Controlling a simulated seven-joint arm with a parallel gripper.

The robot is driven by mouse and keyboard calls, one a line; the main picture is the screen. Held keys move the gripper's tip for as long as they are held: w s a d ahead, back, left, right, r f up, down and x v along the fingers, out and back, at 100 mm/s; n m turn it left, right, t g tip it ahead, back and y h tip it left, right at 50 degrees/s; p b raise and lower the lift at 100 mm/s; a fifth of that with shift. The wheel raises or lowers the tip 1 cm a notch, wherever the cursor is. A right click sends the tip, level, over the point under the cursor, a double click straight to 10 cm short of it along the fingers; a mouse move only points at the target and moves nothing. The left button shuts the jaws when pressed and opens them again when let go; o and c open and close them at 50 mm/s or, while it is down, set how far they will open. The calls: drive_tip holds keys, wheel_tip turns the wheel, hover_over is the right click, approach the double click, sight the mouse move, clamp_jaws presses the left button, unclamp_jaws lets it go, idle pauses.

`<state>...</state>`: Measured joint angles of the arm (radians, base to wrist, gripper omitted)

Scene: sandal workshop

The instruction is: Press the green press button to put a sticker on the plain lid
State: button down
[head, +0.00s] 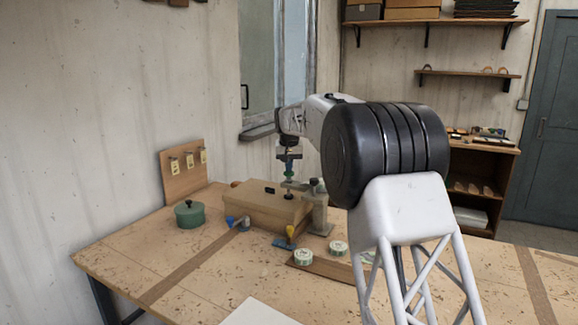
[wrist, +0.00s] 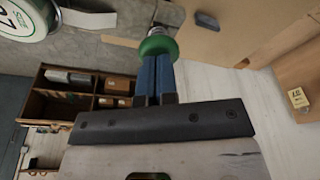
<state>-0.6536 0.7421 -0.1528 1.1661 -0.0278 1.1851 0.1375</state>
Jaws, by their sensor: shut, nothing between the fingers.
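The green press button (wrist: 158,44) is a round knob just beyond my fingertips in the wrist view. In the head view the green button (head: 289,172) tops a dark rod on the grey press (head: 317,212). My gripper (wrist: 155,62), with two blue fingers, is shut and empty, pointing down right over the button. The fingertips overlap the button in the picture; I cannot tell if they touch it. A white round lid with a printed size label (wrist: 22,18) shows at the upper left of the wrist view. I cannot make out a plain lid.
A wooden box (head: 262,207) stands beside the press. Two labelled round lids (head: 303,257) (head: 338,247) sit in front on a wooden strip. A green pot (head: 189,214) and a board with yellow tags (head: 185,170) stand left. The table's front left (head: 170,285) is clear.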

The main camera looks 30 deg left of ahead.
drive_tip(key=shift+f, duration=0.25)
drive_tip(key=w+v, duration=0.1)
drive_tip(key=v, duration=0.7)
drive_tip(key=shift+w+a+r, duration=0.2)
drive_tip(key=shift+a, duration=0.2)
idle(0.7)
